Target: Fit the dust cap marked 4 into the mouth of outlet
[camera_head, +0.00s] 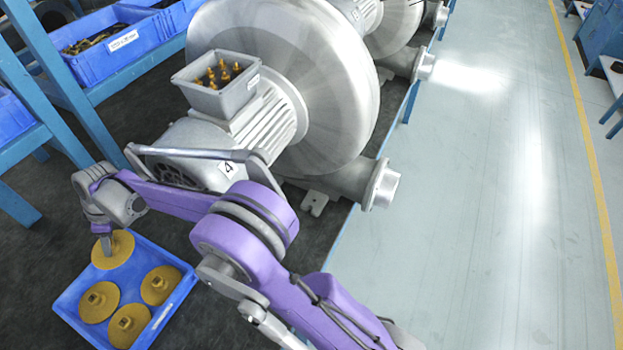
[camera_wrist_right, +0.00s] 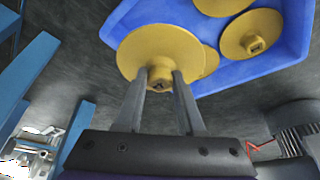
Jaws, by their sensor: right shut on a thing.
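My right gripper (camera_head: 106,250) is shut on the central knob of a yellow round dust cap (camera_head: 118,247); both also show in the right wrist view, gripper (camera_wrist_right: 160,84) and cap (camera_wrist_right: 140,47). The held cap overlaps the back-left edge of the blue tray (camera_head: 172,322) and partly covers another cap in the wrist view. Whether it is clear of the tray I cannot tell. No number is readable on it. The nearest blower (camera_head: 330,75) bears a label 4 (camera_head: 228,169). Its outlet (camera_head: 378,188) points right, past the bench edge. My left gripper is out of view.
Three more yellow caps (camera_head: 99,301) lie in the tray. My right arm crosses in front of the blower's motor. More blowers (camera_head: 395,25) stand behind. Blue bins (camera_head: 105,50) on a rack are at the left. The floor (camera_head: 490,200) to the right is clear.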

